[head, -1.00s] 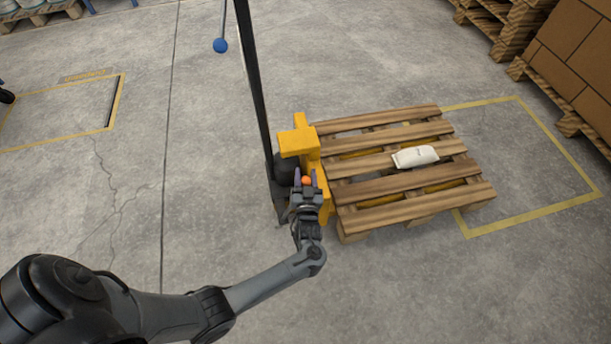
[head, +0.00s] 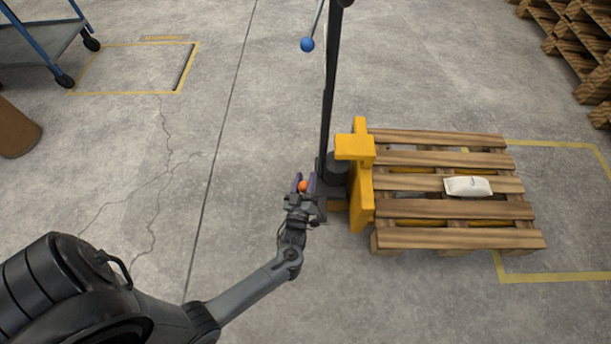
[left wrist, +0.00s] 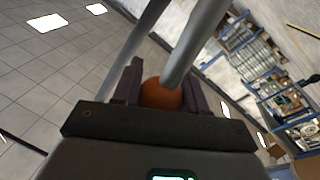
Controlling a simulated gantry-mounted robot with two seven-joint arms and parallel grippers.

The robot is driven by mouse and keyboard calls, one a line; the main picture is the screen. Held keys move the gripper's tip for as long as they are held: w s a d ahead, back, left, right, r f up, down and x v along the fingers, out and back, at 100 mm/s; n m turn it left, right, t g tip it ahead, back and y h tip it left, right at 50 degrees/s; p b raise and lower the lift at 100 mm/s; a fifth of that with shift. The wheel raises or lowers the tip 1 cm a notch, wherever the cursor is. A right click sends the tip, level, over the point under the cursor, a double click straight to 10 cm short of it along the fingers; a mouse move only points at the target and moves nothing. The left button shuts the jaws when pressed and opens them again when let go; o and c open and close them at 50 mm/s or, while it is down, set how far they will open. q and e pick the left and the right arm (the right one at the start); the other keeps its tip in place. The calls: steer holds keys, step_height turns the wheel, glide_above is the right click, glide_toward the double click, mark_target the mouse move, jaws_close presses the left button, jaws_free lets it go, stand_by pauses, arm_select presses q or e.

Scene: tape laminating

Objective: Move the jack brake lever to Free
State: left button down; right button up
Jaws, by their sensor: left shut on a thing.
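The yellow pallet jack (head: 361,180) stands at the left end of a wooden pallet (head: 450,160), with a dark upright mast (head: 328,100) on its left side. The brake lever's orange ball knob (head: 303,186) is low beside the mast. My left gripper (head: 303,184) is shut on this knob, with one finger on each side. In the left wrist view the orange knob (left wrist: 160,95) sits between the two fingers, with a grey rod running up from it. A blue ball knob (head: 307,44) on a thin rod is higher up by the mast. My right gripper is not in view.
A white bag (head: 467,186) lies on the pallet. A blue-framed cart (head: 40,45) and a brown cylinder (head: 16,130) are at the left. Stacked pallets (head: 580,40) stand at the far right. The floor left of the jack is clear.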

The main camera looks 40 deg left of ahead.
arm_select(q)
steer(key=shift+s+a+f, duration=0.5)
steer(key=shift+s+a, duration=0.35)
steer(key=shift+f, duration=0.1)
steer(key=c, duration=0.6)
jaws_free()
steer(key=shift+s+a, duration=0.1)
steer(key=shift+a, duration=0.05)
steer(key=shift+c, duration=0.2)
